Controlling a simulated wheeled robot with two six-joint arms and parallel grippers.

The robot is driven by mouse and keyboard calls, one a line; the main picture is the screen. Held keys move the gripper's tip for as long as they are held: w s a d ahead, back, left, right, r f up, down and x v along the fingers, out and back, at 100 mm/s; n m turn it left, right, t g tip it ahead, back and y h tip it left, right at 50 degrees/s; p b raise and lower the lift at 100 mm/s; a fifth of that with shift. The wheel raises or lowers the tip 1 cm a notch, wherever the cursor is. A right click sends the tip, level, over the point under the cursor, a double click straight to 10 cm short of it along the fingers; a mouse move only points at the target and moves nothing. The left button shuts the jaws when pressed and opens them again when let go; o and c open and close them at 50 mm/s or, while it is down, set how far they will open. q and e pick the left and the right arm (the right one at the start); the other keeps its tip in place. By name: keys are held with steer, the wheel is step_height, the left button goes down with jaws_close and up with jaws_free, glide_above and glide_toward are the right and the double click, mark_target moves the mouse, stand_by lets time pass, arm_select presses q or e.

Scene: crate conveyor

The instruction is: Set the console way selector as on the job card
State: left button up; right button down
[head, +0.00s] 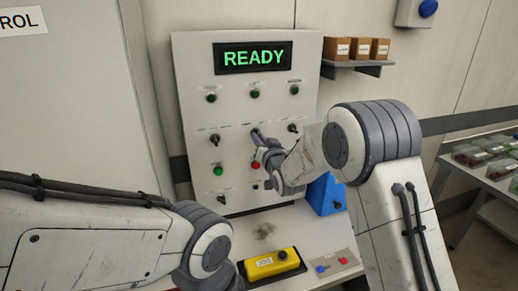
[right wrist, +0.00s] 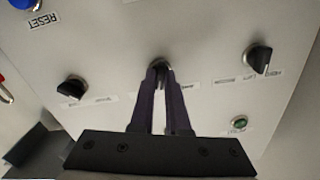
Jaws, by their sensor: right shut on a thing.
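The console (head: 190,75) is a pale upright panel with a green READY display (head: 253,57). Black selector knobs sit in a row across its middle: a left one (head: 214,138), a right one (head: 292,127) and one between them. My right gripper (head: 257,141) reaches the middle knob, which its fingers mostly hide. In the right wrist view its two dark fingers are shut on this knob (right wrist: 161,65), with neighbouring knobs to the left (right wrist: 71,91) and right (right wrist: 259,60). The labels are too small to read, and the held knob's setting is unclear. My left gripper is out of view.
Green lamps (head: 255,94) sit above the knobs, and a red button (head: 255,165) is below, close to my right gripper. A yellow box (head: 271,263) and a small panel with blue and red buttons (head: 337,263) rest on the ledge. A blue holder (head: 324,194) stands at the right.

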steer(key=shift+f+m+b, duration=0.15)
steer(key=shift+m+b, duration=1.85)
steer(key=shift+m, duration=0.7)
steer(key=c, duration=0.9)
jaws_free()
steer(key=shift+s, duration=0.15)
steer(key=b+v, duration=0.2)
steer(key=v, duration=0.8)
steer(key=shift+s, duration=0.15)
